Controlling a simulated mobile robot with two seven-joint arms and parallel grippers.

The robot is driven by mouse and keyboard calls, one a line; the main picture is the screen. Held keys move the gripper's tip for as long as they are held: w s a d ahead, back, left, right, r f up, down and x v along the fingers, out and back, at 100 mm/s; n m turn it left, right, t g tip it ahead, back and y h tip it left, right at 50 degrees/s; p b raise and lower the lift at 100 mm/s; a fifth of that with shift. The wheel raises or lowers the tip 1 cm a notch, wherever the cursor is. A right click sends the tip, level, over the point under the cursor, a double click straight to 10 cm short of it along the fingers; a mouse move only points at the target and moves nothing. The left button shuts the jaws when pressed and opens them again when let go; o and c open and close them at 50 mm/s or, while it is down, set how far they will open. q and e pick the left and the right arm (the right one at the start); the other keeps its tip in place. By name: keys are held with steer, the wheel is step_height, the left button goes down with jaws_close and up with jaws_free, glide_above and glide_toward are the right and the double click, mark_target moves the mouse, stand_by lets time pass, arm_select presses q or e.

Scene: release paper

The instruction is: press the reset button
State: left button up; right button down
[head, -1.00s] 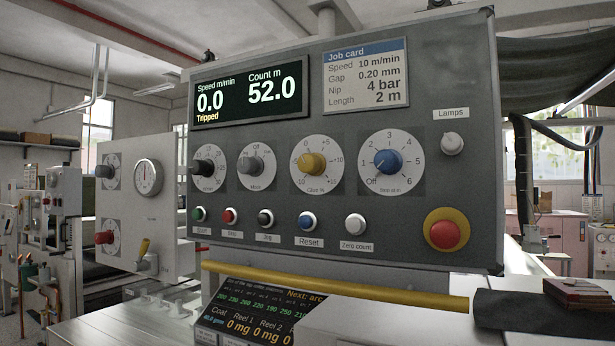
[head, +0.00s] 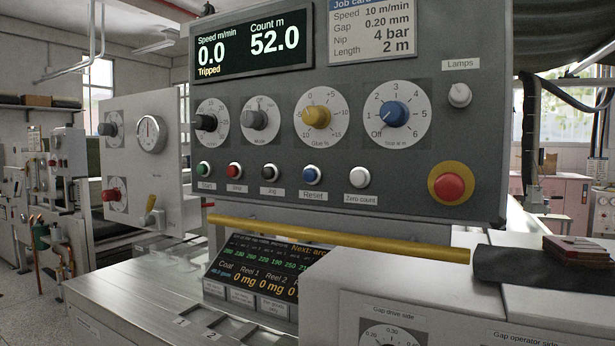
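The reset button (head: 312,175) is a blue push button in a pale ring, with a "Reset" label under it. It sits in the button row on the grey control panel (head: 460,120), between the black Jog button (head: 269,172) and the white Zero count button (head: 359,177). The display (head: 252,42) reads speed 0.0, count 52.0 and "Tripped" in yellow. Neither gripper is in the head view, and nothing touches the reset button.
A yellow bar (head: 340,240) runs across below the panel. A red emergency stop (head: 449,186) is at the panel's right. A lower screen (head: 262,268) and a metal housing (head: 400,285) stand in front. The space before the button row is clear.

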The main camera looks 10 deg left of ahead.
arm_select(q)
jaws_close()
stand_by(1.4)
